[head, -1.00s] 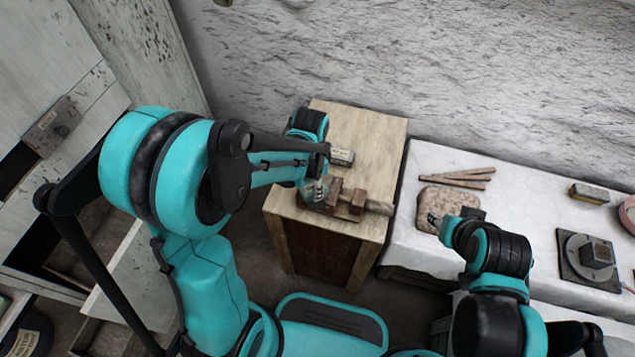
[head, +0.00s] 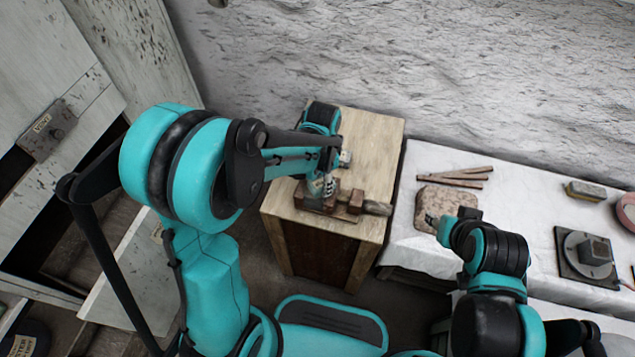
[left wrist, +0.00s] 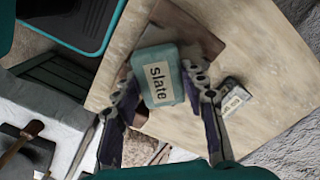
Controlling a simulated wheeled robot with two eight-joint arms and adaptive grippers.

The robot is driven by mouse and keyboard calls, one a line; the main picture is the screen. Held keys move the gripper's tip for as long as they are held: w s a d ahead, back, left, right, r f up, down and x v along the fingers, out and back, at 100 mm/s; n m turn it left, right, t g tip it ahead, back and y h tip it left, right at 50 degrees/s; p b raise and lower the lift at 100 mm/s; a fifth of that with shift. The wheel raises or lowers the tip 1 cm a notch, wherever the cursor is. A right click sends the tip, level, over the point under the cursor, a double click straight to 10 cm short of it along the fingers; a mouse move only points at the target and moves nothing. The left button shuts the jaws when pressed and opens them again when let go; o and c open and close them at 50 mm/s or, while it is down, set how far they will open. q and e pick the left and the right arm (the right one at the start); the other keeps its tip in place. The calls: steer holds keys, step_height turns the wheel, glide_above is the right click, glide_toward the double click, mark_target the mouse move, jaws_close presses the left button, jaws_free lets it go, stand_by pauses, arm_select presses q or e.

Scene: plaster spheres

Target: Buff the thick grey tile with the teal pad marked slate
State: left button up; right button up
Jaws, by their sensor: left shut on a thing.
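My left gripper (left wrist: 160,110) is shut on the teal pad (left wrist: 158,88), whose pale label reads "slate". In the head view the left gripper (head: 327,188) is over the brown wooden clamp-like fixture (head: 354,202) on the wooden cabinet. The pad is hard to make out there. In the left wrist view part of the brown fixture (left wrist: 195,35) shows behind the pad. I cannot make out a thick grey tile; the pad and gripper cover the middle of the fixture. Contact under the pad is hidden. My right gripper (head: 434,221) is over a speckled slab; its jaw opening is too small to tell.
A small labelled block (left wrist: 236,98) lies on the cabinet top (head: 375,135) beside the fixture. The white table (head: 520,215) to the right holds the speckled slab (head: 455,197), wooden sticks (head: 455,178), a small block (head: 585,192) and a dark plate with a grey block (head: 590,251).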

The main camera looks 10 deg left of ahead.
mark_target(309, 193)
arm_select(q)
steer(key=shift+s+a, duration=0.45)
steer(key=shift+a, duration=0.05)
steer(key=shift+s+a, duration=0.95)
steer(key=shift+a, duration=0.1)
steer(key=shift+w+r, duration=0.1)
steer(key=shift+w+d+r+p, duration=0.6)
steer(key=shift+w+d+r, duration=0.1)
steer(key=shift+d, duration=0.15)
steer(key=shift+w+f+b, duration=0.2)
steer(key=shift+w+b, duration=0.1)
steer(key=shift+w, duration=1.45)
steer(key=shift+f+b, duration=0.5)
steer(key=shift+f, duration=0.1)
